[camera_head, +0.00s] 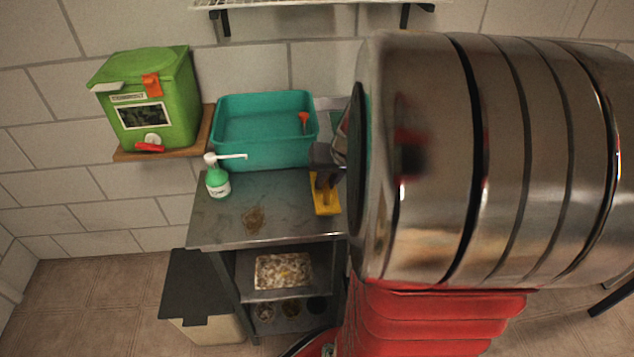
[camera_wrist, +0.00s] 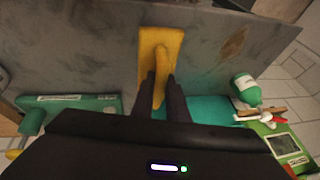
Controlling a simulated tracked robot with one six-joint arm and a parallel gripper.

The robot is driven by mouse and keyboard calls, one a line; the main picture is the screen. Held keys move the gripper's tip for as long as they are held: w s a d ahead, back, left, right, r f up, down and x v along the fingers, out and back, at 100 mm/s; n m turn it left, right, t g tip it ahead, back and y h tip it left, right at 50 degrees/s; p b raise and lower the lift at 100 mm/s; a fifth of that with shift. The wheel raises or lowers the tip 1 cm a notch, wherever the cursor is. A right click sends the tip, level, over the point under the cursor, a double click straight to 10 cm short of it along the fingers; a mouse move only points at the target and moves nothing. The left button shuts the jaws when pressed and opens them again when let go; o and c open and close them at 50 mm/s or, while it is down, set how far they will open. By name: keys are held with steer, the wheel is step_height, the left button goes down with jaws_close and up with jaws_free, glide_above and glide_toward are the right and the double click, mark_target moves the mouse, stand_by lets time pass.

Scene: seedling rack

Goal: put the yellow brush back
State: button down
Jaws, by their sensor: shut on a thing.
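The yellow brush (camera_head: 325,200) is at the right side of the grey metal table top (camera_head: 285,195). My gripper (camera_head: 326,178) is over it from above. In the wrist view the yellow brush (camera_wrist: 158,42) has a flat oblong body and a raised handle, and the dark fingers of my gripper (camera_wrist: 162,88) are shut on that handle. The brush's lower part is hidden, and I cannot tell whether it touches the table top or hangs just above it.
A green soap bottle (camera_head: 217,182) stands at the table's left back. A green compost bin (camera_head: 150,100) is on a wooden shelf (camera_head: 190,145). A brown stain (camera_head: 254,218) marks the table's middle, which is otherwise clear.

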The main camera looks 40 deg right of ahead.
steer(key=shift+f, duration=1.8)
steer(key=c, duration=1.7)
jaws_free()
steer(key=shift+f, duration=0.1)
steer(key=shift+c, duration=0.2)
steer(key=v, duration=1.2)
